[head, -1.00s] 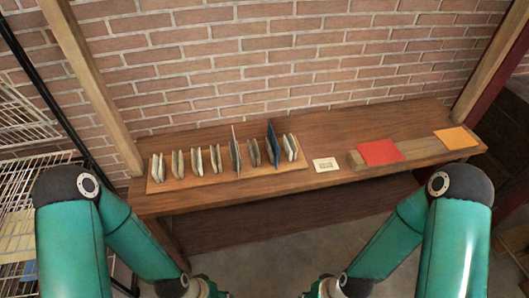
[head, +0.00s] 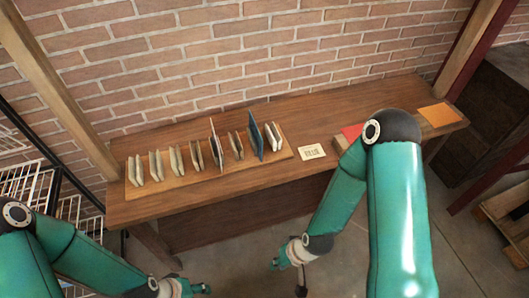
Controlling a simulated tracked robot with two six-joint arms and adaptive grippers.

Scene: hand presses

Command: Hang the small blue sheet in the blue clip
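A wooden board (head: 195,181) on the bench carries a row of several upright clip-like pairs of pale plates. A dark blue upright sheet (head: 256,137) stands among them near the right end, and a thin greyish sheet (head: 215,145) stands further left. I cannot tell which clip is blue, and no loose small blue sheet can be made out clearly. My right gripper (head: 280,265) is in front of the bench, low over the floor, apart from the board. My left gripper (head: 196,288) is at the bottom edge, partly cut off. Both look empty, but their finger openings are unclear.
The wooden bench (head: 150,211) stands against a brick wall. A small cream card (head: 311,152) lies right of the board. A wire rack (head: 20,183) stands left; a pallet (head: 508,220) lies right.

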